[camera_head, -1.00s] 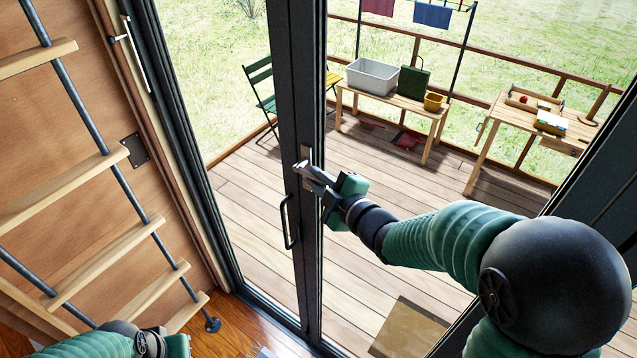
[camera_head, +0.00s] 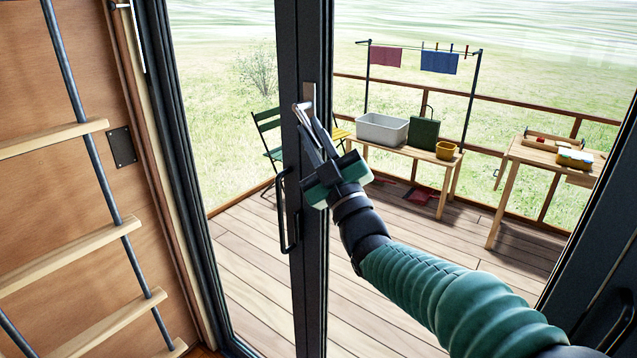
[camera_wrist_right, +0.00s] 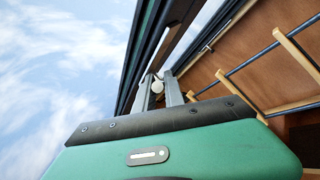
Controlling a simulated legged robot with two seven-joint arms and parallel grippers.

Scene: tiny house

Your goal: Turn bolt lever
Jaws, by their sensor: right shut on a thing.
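In the right wrist view a pale rounded end of the lever (camera_wrist_right: 157,86) shows between the two grey fingers (camera_wrist_right: 159,95). The fingers partly hide the lever in the head view. My left gripper is not in view.
A dark door handle (camera_head: 287,212) stands just below and left of my right gripper. A ladder (camera_head: 90,205) leans by the wooden wall at left. Outside, a deck holds a bench with a grey tub (camera_head: 382,130) and a work table (camera_head: 530,153).

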